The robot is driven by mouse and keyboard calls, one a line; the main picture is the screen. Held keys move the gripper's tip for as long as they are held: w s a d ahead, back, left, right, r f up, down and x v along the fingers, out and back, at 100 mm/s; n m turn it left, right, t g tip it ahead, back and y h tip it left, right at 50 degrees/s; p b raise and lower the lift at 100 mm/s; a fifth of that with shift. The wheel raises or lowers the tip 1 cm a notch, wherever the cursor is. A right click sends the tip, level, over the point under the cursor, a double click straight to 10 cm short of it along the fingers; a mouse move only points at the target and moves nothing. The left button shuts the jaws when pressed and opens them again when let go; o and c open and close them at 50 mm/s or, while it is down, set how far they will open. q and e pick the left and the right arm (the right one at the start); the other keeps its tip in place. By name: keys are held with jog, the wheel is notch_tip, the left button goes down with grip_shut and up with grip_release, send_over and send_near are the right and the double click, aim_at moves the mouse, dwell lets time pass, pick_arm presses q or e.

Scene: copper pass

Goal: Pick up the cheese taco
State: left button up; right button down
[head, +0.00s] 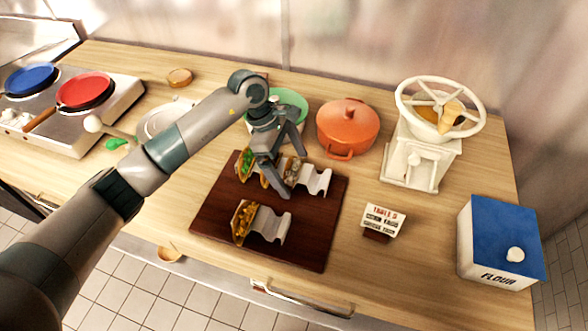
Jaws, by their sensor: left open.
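A taco with yellow filling (243,222), which looks like the cheese taco, stands in the left end of the front wavy metal holder (272,226) on a dark wooden board (212,217). A taco with green filling (246,163) and one with greyish filling (292,171) stand in the rear holder (318,180). My left gripper (287,178) is open over the rear holder, beside the greyish taco and behind the yellow one. It partly hides the rear tacos. I cannot tell if it touches any. My right gripper is not in view.
An orange pot (347,124) and a green bowl (292,103) stand behind the board. An order card (383,221), a white hand-wheel machine (420,160) and a flour box (497,240) are on the right. A stove with a blue pan (32,78) and a red pan (84,90) is at left.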

aim_at(296, 165)
pick_arm(q)
jog(key=shift+c, duration=0.6)
jog(key=c, duration=0.9)
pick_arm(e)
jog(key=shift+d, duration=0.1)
pick_arm(q)
jog(key=shift+r, duration=0.1)
jog(key=shift+r+b, duration=0.75)
notch_tip(296, 165, up, 2)
jog(key=shift+d+r+b, duration=0.1)
jog(key=shift+r+b, duration=0.05)
jog(key=shift+b, duration=0.65)
jog(key=s+d+r+b, duration=0.4)
jog(key=s+d+r, duration=0.2)
jog(key=s, duration=0.3)
jog(key=shift+s+d+r, duration=0.25)
jog(key=shift+s+r, duration=0.05)
jog(key=shift+r, duration=0.25)
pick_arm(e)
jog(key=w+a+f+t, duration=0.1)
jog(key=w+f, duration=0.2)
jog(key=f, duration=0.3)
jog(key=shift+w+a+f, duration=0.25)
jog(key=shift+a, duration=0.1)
pick_arm(q)
jog(key=shift+s, duration=0.1)
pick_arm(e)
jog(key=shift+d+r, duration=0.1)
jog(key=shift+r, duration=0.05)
